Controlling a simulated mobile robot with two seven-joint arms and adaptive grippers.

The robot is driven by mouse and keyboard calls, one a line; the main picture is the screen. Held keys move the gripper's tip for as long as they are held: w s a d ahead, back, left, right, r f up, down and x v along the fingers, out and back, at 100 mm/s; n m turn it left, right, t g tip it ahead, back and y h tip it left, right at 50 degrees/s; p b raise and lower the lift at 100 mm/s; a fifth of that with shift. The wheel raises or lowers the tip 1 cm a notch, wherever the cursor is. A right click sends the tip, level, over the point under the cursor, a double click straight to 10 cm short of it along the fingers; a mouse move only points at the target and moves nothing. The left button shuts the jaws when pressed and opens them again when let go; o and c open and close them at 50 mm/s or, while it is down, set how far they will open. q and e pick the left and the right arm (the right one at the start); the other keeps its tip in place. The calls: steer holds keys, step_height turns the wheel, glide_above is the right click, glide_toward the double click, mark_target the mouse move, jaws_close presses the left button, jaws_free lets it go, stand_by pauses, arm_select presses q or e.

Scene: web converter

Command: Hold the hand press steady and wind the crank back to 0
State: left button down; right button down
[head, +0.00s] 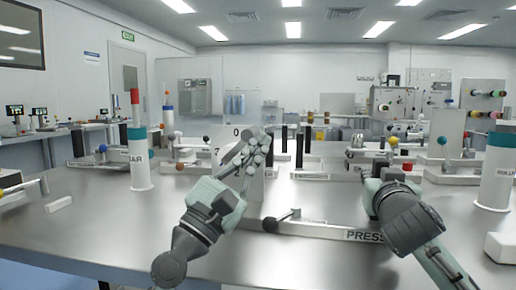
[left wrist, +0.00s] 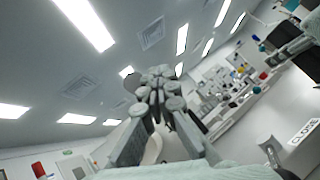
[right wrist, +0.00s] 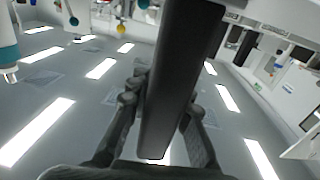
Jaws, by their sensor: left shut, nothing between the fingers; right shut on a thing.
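The hand press has a long pale base (head: 325,231) with a PRESS label, on the metal table. A white upright plate (head: 257,187) with a 0 near its top stands behind it. My left gripper (head: 258,145) is in front of that plate, shut and empty, and covers much of it. Its closed fingers also show in the left wrist view (left wrist: 160,78). I cannot clearly make out the crank. My right gripper (head: 384,166) is at the right end of the press, shut on a dark bar (right wrist: 182,75), which fills the middle of the right wrist view.
A black ball knob (head: 270,224) sits low at the left end of the press base. A white post with a teal band (head: 139,165) stands at the left, another (head: 497,170) at the right. Several fixtures with coloured knobs line the back. The front left table is mostly clear.

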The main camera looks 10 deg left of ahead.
arm_select(q)
steer(key=shift+s, duration=0.1)
steer(key=v, duration=1.2)
steer(key=d+n+t+y, duration=0.1)
steer(key=d+n+y, duration=0.3)
steer(key=n+y, duration=0.9)
steer(key=d+n+t+y, duration=0.1)
steer(key=d+n+y, duration=0.3)
steer(key=n+y, duration=0.8)
steer(key=w+a+r+n+h, duration=0.1)
steer(key=w+a+r+n, duration=0.1)
steer(key=w+r, duration=0.4)
steer(key=shift+w+a, duration=0.35)
steer(key=shift+w, duration=0.6)
steer(key=shift+a+r+n+g+y, duration=0.15)
steer(key=shift+r+n+g, duration=0.15)
steer(key=shift+n, duration=0.2)
steer(key=shift+d+r+n+g+y, duration=0.1)
steer(key=shift+r+n+g+y, duration=0.1)
steer(key=shift+n+g, duration=0.25)
